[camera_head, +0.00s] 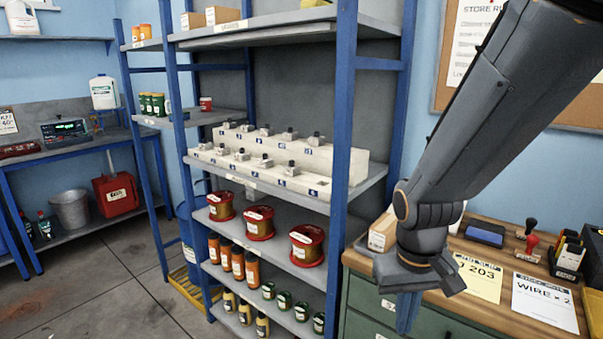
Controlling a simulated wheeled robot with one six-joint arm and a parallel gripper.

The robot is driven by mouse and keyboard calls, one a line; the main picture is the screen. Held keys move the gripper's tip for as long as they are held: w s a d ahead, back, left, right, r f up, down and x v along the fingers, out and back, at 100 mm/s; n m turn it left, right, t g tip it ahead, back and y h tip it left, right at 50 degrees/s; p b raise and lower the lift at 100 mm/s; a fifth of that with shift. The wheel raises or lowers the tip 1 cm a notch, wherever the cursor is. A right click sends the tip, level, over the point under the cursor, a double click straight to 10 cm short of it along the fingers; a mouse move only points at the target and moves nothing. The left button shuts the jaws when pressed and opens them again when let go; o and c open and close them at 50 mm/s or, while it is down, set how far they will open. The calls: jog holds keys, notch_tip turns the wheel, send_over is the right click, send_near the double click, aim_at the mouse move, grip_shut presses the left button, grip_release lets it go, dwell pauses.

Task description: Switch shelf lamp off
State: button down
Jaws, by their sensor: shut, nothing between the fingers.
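The shelf unit (345,100) with blue posts and grey boards stands in the middle of the view. I cannot make out a shelf lamp or its switch on it, nor whether any lamp is lit. My gripper (407,315) hangs down at the right of the shelf unit, in front of the green drawer cabinet. It is shut and empty, apart from the shelf posts. My arm covers part of the wall and of the cabinet top behind it.
White stepped racks (270,160), red-lidded spools (259,222) and several jars fill the shelves. The wooden cabinet top (500,255) holds papers, stamps and a blue ink pad (485,233). A side bench (70,143) stands left; the floor (110,285) before it is clear.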

jog(key=shift+s+d+f+y, duration=0.2)
jog(key=shift+s+f+y, duration=0.1)
jog(key=shift+s+f, duration=0.7)
jog(key=shift+s+r, duration=0.1)
jog(key=shift+r, duration=0.05)
jog(key=shift+d, duration=0.2)
jog(key=shift+a, duration=0.1)
